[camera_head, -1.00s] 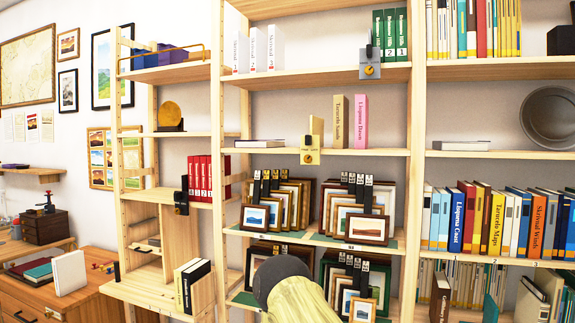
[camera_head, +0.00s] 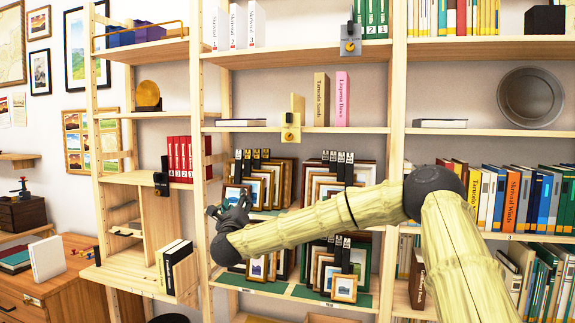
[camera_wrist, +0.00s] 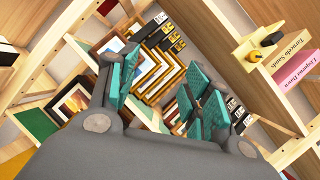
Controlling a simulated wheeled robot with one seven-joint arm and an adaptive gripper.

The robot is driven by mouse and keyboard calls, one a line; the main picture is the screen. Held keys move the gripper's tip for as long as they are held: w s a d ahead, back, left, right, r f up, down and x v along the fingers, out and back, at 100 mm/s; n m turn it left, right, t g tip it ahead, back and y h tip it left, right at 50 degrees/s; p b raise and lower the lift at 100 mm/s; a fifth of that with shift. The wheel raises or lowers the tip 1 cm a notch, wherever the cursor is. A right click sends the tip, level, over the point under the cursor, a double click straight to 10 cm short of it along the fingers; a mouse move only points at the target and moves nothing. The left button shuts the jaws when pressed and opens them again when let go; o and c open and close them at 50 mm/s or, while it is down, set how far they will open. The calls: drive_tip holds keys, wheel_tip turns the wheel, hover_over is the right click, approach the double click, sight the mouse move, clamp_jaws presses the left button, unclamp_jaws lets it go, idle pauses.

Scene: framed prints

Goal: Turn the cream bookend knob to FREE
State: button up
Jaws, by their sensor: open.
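The cream bookend (camera_head: 297,106) stands on the middle shelf, left of a tan book and a pink book. Its knob (camera_head: 290,134) is on a yellowish plate at the shelf's front edge; the lettering is too small to read. In the wrist view the cream bookend (camera_wrist: 246,50) is at upper right, tilted by the camera, with a dark knob (camera_wrist: 269,39). My gripper (camera_head: 233,208) is below and left of the bookend, in front of the framed prints, apart from the knob. In the wrist view its teal-padded fingers (camera_wrist: 160,92) are spread and empty.
Framed prints (camera_head: 345,192) fill the shelf below the bookend, close behind my gripper. A grey bookend (camera_head: 350,38) is above and a black one (camera_head: 160,178) at left. A flat book (camera_head: 243,122) lies left of the cream bookend. The space before the bookend looks clear.

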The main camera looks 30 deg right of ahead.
sight(289, 139)
drive_tip(key=s+d+r+m+g+h, duration=0.4)
drive_tip(key=d+r+m+h, duration=0.2)
drive_tip(key=d+r+m, duration=0.65)
drive_tip(key=shift+n+h, duration=0.3)
drive_tip(key=shift+n, duration=0.55)
drive_tip(key=p+x, duration=0.1)
drive_tip(key=x, duration=0.3)
drive_tip(key=r+p+x, duration=0.1)
drive_tip(key=x, duration=0.3)
drive_tip(key=s+r+p+x, duration=0.1)
drive_tip(key=x, duration=0.2)
drive_tip(key=shift+w+d+r, duration=0.1)
drive_tip(key=shift+w+r, duration=0.15)
drive_tip(key=shift+w, duration=0.05)
drive_tip(key=shift+c, duration=0.4)
drive_tip(key=c, duration=1)
